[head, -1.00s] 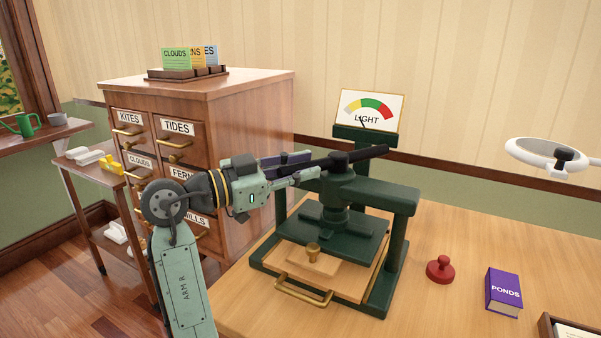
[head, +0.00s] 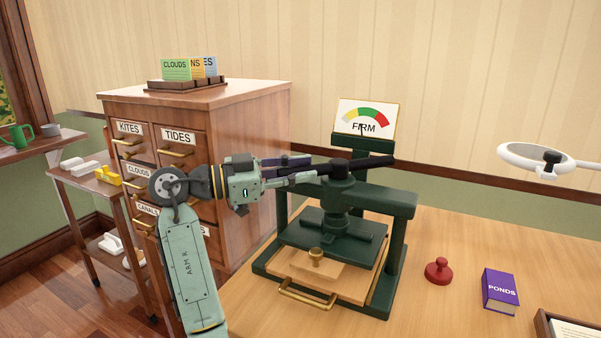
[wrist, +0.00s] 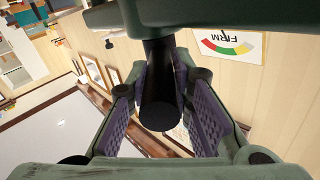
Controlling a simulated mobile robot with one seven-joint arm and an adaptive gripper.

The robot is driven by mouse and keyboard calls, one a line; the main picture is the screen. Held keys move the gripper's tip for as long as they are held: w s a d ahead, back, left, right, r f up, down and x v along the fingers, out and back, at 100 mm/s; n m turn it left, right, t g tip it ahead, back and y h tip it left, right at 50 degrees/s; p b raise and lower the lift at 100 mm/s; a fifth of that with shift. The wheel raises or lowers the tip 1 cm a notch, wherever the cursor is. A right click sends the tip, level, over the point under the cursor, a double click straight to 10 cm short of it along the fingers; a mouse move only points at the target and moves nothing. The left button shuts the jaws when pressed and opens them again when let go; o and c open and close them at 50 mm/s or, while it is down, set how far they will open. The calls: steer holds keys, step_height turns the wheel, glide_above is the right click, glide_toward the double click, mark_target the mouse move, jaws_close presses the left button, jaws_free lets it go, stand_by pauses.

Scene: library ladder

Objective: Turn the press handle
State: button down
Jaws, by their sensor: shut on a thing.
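The dark green press (head: 402,240) stands on the wooden desk. Its black handle bar (head: 372,162) runs across the top of the screw. My gripper (head: 314,168) is shut on the left end of the handle bar, and the wrist view shows the bar's round black end (wrist: 160,112) between the purple finger pads. The dial card (head: 369,118) behind the press reads FIRM, with the needle near the green part.
A red stamp (head: 438,270) and the purple PONDS book (head: 500,290) lie right of the press. A white ring lamp (head: 520,158) hangs at far right. The wooden drawer cabinet (head: 240,140) stands behind my arm at left.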

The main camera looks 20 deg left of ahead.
steer(key=shift+r, duration=0.1)
steer(key=c, duration=1.4)
jaws_free()
steer(key=shift+c, duration=0.2)
steer(key=v, duration=1.2)
